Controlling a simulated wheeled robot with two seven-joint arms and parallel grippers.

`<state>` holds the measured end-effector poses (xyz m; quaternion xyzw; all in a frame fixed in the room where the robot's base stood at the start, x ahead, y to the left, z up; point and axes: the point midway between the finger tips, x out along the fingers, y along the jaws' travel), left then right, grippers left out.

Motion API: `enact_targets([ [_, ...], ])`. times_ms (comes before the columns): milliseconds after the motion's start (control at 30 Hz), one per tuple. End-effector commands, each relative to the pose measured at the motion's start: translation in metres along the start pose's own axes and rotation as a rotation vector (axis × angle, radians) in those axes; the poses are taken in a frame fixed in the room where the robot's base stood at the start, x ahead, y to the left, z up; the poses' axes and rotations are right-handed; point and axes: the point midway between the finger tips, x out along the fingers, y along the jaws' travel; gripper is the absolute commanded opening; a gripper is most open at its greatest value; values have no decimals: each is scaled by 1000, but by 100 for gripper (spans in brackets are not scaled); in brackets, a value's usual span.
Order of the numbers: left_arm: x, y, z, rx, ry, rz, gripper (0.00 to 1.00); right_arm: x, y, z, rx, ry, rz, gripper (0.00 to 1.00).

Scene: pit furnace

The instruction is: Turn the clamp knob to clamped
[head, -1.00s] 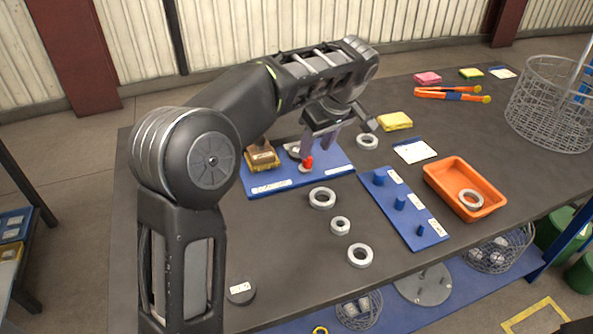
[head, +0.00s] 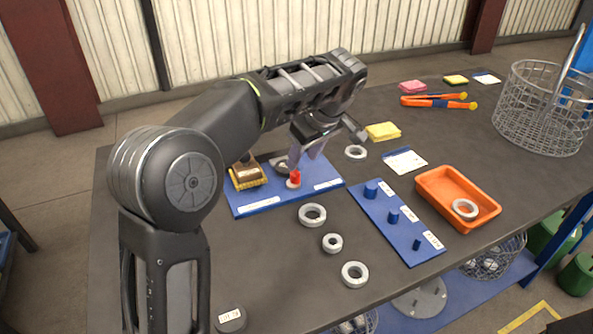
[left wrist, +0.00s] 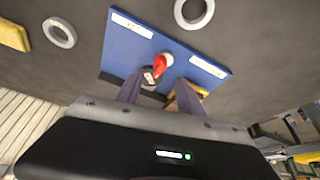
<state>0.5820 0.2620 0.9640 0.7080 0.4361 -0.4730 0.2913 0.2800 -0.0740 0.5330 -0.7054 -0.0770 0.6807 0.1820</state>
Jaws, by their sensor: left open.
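The clamp knob (head: 295,178) is a red knob on a pale round base, standing on a blue board (head: 250,206) with white label strips. In the left wrist view the red knob (left wrist: 162,64) shows just beyond the fingertips, with labels on either side of it. My left gripper (head: 307,160) is open, pointing down just above and behind the knob; its two fingers (left wrist: 160,88) show apart in the left wrist view. I cannot tell whether a finger touches the knob. The label text is too small to read. My right gripper is not in view.
A brown block on a yellow base (head: 247,174) sits on the board's left end. Metal rings (head: 312,215) lie in front. A blue peg board (head: 408,235), an orange tray (head: 428,203) and a wire basket (head: 540,115) stand to the right. A yellow pad (head: 383,131) lies behind.

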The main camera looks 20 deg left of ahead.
Motion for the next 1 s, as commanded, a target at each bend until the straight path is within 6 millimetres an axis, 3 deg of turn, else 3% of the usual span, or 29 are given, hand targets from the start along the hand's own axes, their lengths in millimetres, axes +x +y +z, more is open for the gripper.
enact_targets([
  [433,63,0,0,-1,0,-2,45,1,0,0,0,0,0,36],
  [800,70,0,0,0,0,1,45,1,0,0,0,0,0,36],
  [1000,69,0,0,0,0,0,28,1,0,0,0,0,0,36],
])
